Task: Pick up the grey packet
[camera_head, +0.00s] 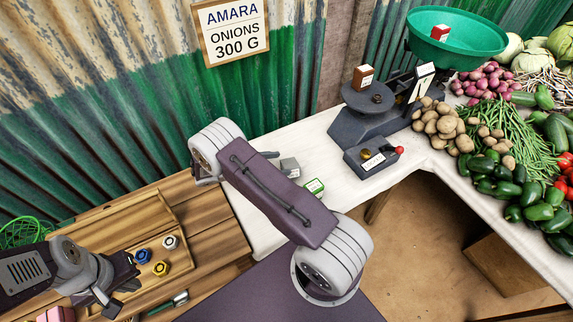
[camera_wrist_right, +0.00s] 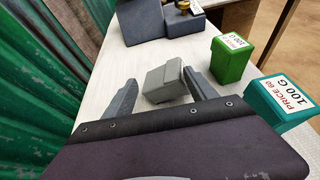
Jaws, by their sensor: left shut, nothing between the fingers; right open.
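The grey packet (camera_wrist_right: 167,84) is a small plain block on the white table. In the right wrist view it lies between and slightly past the fingertips of my right gripper (camera_wrist_right: 161,90). The right gripper is open, its right finger close beside the packet; I cannot tell whether they touch. My left gripper (camera_head: 122,288) is shut and empty over the wooden bench at lower left, far from the packet.
A green packet (camera_wrist_right: 231,60) and a teal packet (camera_wrist_right: 280,102) stand close to the right of the grey one. A dark scale (camera_head: 362,124) with a green pan (camera_head: 453,42) stands further along the table. Vegetables fill the right side. A wooden tray (camera_head: 181,232) holds small coloured pieces.

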